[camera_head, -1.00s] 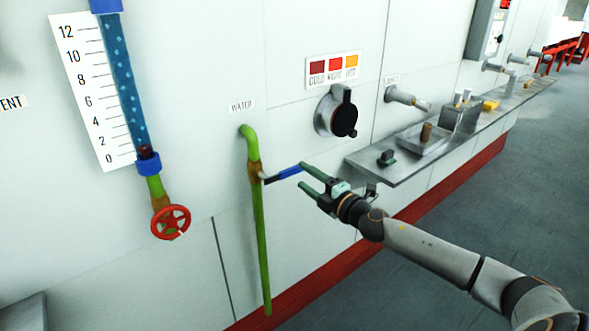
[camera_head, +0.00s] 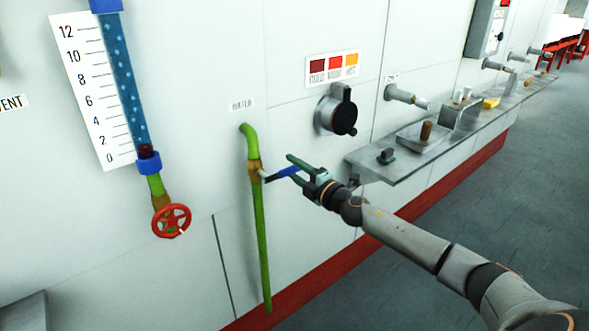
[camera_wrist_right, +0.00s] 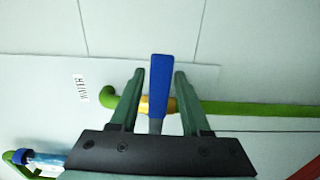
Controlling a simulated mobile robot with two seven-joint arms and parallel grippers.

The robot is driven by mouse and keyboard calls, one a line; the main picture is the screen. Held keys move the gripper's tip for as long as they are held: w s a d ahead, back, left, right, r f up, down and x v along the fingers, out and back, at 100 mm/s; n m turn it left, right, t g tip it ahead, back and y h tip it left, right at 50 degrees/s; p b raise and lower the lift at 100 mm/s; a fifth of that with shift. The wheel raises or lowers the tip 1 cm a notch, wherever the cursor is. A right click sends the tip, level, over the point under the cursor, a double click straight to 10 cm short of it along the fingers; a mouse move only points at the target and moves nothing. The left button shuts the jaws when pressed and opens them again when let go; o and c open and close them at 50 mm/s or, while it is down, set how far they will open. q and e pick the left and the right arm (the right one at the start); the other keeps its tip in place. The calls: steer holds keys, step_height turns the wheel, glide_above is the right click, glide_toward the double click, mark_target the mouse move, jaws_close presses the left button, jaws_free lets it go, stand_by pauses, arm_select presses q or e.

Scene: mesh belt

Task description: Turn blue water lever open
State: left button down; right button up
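The blue water lever (camera_head: 284,173) sticks out to the right from the brass valve (camera_head: 256,171) on the green water pipe (camera_head: 260,235). My right gripper (camera_head: 290,167) has its green fingers on either side of the lever's blue handle. In the right wrist view the blue lever (camera_wrist_right: 160,85) stands between the two fingers of my right gripper (camera_wrist_right: 158,88), with a gap on each side. The gripper is open around the lever. The lower finger is partly hidden by the lever in the head view. My left gripper is in neither view.
A red handwheel (camera_head: 171,220) sits below the level gauge (camera_head: 125,90) at left. A black knob (camera_head: 343,115) is on the wall above right. A metal shelf (camera_head: 400,165) with several fittings juts from the wall at right, close above my right arm.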

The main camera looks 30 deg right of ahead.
jaws_close()
stand_by(1.1)
